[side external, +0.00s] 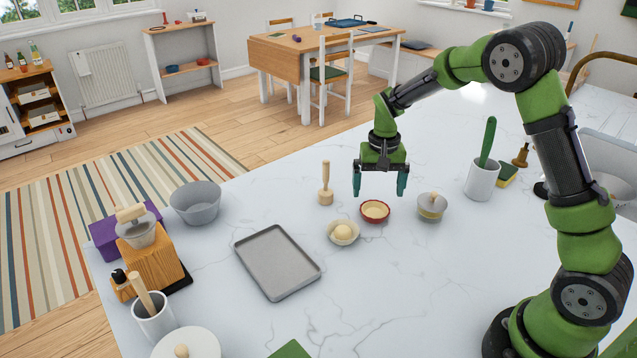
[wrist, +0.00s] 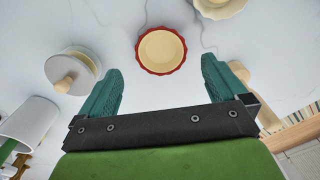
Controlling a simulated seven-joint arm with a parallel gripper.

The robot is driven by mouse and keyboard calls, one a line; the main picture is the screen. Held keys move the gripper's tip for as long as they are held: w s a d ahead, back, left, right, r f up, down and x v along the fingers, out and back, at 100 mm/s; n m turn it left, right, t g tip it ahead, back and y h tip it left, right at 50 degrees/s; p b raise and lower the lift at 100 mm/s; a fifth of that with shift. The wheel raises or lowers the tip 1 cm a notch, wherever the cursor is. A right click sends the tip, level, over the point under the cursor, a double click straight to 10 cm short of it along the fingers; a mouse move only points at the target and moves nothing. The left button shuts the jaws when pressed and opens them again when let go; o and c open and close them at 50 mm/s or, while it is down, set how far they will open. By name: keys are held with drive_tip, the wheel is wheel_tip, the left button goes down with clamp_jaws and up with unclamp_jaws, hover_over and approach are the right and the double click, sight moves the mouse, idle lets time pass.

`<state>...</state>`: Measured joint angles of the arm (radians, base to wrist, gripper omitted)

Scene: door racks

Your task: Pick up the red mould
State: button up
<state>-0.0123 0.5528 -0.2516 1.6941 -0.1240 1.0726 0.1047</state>
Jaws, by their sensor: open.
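The red mould (side external: 375,211) is a small fluted dish with a red rim and a pale cream inside. It stands on the white marble counter. In the wrist view the red mould (wrist: 161,50) shows just beyond the fingertips, centred between them. My gripper (side external: 381,190) is open and empty, pointing down above the counter near the mould. In the wrist view my gripper (wrist: 160,72) has its two teal fingers wide apart, with nothing between them touching.
A wooden tamper (side external: 325,187) is behind left. A grey tray (side external: 277,262) lies left. A white crock (side external: 481,181) stands further right.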

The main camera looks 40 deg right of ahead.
sight(375, 214)
drive_tip(key=shift+f, duration=3.05)
drive_tip(key=shift+r, duration=0.1)
drive_tip(key=c, duration=1.1)
